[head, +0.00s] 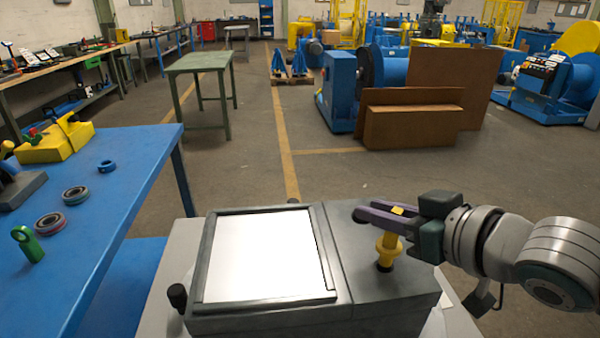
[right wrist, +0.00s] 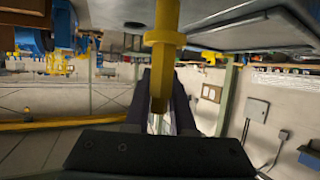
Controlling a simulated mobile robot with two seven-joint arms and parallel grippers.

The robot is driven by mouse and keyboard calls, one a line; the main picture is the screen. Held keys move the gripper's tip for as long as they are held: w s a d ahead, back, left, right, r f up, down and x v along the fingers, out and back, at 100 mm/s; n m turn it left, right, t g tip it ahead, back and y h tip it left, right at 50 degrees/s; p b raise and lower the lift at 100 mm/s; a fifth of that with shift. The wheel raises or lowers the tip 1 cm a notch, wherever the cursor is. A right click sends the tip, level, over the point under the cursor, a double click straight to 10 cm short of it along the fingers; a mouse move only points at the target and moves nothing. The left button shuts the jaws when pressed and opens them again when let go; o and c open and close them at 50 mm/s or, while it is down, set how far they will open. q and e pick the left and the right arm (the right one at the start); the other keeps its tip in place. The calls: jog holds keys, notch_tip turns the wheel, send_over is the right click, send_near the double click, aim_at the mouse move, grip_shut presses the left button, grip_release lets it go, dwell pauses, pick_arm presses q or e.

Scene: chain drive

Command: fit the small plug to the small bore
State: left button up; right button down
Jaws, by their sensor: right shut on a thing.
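The yellow plug (head: 389,243) has a collar and stands about upright in the jaws of my right gripper (head: 385,214). It also shows in the right wrist view (right wrist: 164,40), between the two dark fingers (right wrist: 160,105). Its lower end is at a dark bore (head: 383,267) in the top of the grey housing (head: 365,290); I cannot tell whether it is inside or just above. Another dark hole shows farther back on the housing, partly behind the fingertips, and in the right wrist view (right wrist: 133,25). I cannot tell which is the small bore. My left gripper is out of view.
A pale framed panel (head: 262,258) covers the housing's left part, with a black knob (head: 177,296) beside it. The blue table (head: 120,165) at left holds rings (head: 75,195), a green eyed part (head: 27,243) and a yellow block (head: 55,140). Cardboard sheets (head: 410,125) stand behind.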

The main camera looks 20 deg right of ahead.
aim_at(385, 234)
jog(key=shift+f+b, duration=1.3)
jog(key=shift+f, duration=0.4)
jog(key=c, duration=0.7)
grip_release()
jog(key=p+v, duration=0.1)
jog(key=v, duration=0.9)
